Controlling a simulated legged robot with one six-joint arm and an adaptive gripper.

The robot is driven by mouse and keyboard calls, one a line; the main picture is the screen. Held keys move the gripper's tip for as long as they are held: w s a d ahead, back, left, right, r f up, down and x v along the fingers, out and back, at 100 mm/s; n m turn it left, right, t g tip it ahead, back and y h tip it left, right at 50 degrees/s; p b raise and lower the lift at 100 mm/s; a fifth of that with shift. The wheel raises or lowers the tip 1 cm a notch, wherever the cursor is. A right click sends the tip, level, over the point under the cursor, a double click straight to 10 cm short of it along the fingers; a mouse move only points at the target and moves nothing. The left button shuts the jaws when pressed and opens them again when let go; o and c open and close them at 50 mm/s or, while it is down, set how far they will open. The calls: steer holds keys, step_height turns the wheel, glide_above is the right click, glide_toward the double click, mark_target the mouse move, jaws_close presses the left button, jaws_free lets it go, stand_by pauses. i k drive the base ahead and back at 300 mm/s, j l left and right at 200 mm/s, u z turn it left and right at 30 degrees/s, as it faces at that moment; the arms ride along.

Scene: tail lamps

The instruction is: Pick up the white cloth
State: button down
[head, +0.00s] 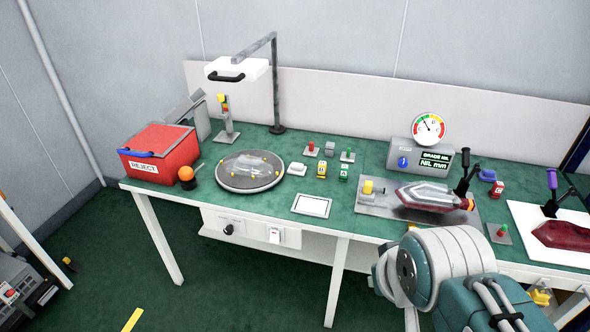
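A small white folded item (298,169), which looks like the white cloth, lies on the green tabletop. It sits just right of the round grey turntable (250,172) and left of a small yellow block. It is too small to make out its folds. My arm is at the lower right, in front of the table's front edge, well apart from the white item. The fingers of my gripper do not show.
A white-framed pad (312,205) lies near the table's front edge. A red REJECT bin (158,153) and an orange ball (186,174) stand at the left. A lamp post (276,85) rises behind the turntable. A grey plate holding a red tail lamp (430,196) is at the right.

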mark_target(296, 168)
steer(key=i+l, duration=0.1)
steer(key=i, duration=0.35)
steer(key=i+l, duration=0.15)
steer(key=i, duration=0.3)
steer(key=i+l, duration=0.1)
steer(key=i, duration=0.35)
steer(key=u, duration=0.05)
